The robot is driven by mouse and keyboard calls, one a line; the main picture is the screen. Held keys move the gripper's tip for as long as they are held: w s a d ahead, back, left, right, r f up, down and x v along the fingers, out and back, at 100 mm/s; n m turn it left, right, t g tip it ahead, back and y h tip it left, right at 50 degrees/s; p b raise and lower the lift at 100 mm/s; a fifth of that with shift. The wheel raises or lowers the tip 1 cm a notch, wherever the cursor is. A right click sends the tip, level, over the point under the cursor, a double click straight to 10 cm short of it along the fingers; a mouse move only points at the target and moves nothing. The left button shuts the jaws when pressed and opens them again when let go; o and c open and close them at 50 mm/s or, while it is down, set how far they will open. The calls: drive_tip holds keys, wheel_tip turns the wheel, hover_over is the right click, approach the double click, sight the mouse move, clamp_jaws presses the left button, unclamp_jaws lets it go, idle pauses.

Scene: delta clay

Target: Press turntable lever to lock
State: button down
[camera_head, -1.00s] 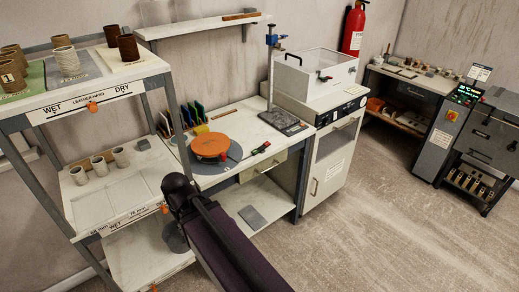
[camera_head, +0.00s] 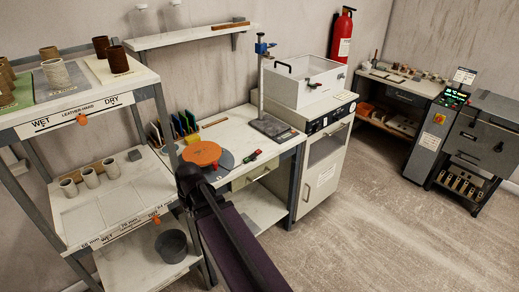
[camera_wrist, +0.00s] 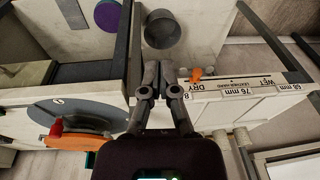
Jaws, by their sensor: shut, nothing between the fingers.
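The turntable has an orange disc (camera_head: 201,154) over a wider grey disc (camera_head: 222,160) on the white bench. In the wrist view the grey disc (camera_wrist: 82,112) is at lower left, with orange beside it. A red piece (camera_wrist: 56,128) stands at the disc's edge in the wrist view. In the head view my arm hides the gripper.
A shelf rack (camera_head: 84,113) with clay cups stands close on the left. A grey bucket (camera_head: 171,246) is on its lower shelf, and an orange shelf clip (camera_wrist: 196,75) is near my fingers. A post stand (camera_head: 262,92) and a white box (camera_head: 305,80) stand right. Floor at right is clear.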

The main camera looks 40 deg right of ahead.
drive_tip(key=w+d+r+t, duration=0.1)
drive_tip(key=w+d, duration=0.2)
drive_tip(key=d, duration=0.4)
drive_tip(key=w+d+r+t+p, duration=0.1)
drive_tip(key=w+d+r+t, duration=0.15)
drive_tip(key=d, duration=0.45)
drive_tip(key=w+d+t, duration=0.1)
drive_tip(key=w+d, duration=0.2)
drive_tip(key=d, duration=0.4)
drive_tip(key=d+r+t+h, duration=0.1)
drive_tip(key=d+r, duration=0.1)
drive_tip(key=d, duration=0.8)
drive_tip(key=d+r+t+h+p, duration=0.1)
drive_tip(key=d+r, duration=0.1)
drive_tip(key=d, duration=0.9)
drive_tip(key=shift+d+r+t+h, duration=0.15)
drive_tip(key=shift+r+t+h, duration=0.1)
drive_tip(key=shift+t+h, duration=0.1)
drive_tip(key=shift+f, duration=0.1)
drive_tip(key=b, duration=0.7)
hover_over(259, 153)
wheel_tip(259, 153, down, 7)
drive_tip(key=shift+w+f, duration=0.15)
drive_tip(key=shift+f, duration=0.05)
drive_tip(key=shift+d+f+b, duration=0.2)
drive_tip(key=shift+f+b, duration=1.45)
drive_tip(key=shift+b, duration=0.1)
